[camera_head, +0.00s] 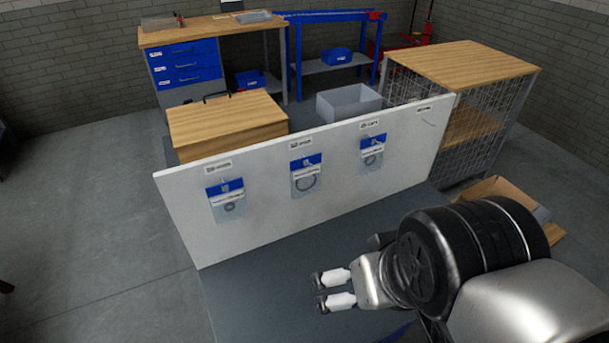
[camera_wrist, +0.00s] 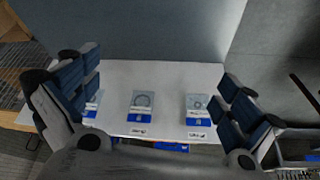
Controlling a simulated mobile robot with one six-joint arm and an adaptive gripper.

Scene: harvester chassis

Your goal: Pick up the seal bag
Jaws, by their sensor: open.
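Three clear bags with blue-and-white header cards hang on a white upright board (camera_head: 260,222). The left bag (camera_head: 228,200) holds a small dark ring. The middle bag (camera_head: 305,177) holds a larger ring. The right bag (camera_head: 372,152) holds a small ring-like part. Labels are too small to read, so I cannot tell which is the seal bag. My gripper (camera_head: 320,291) is open and empty, in front of the board and apart from the bags. In the wrist view the board appears upside down between the spread fingers, with the middle bag (camera_wrist: 142,108) fully visible and another bag partly hidden by the left finger.
Behind the board stand a low wooden-topped cabinet (camera_head: 225,118), a grey bin (camera_head: 347,103) and a mesh-sided wooden-topped cart (camera_head: 465,65). An open cardboard box (camera_head: 497,188) sits at the right behind my arm. The grey floor at the left is clear.

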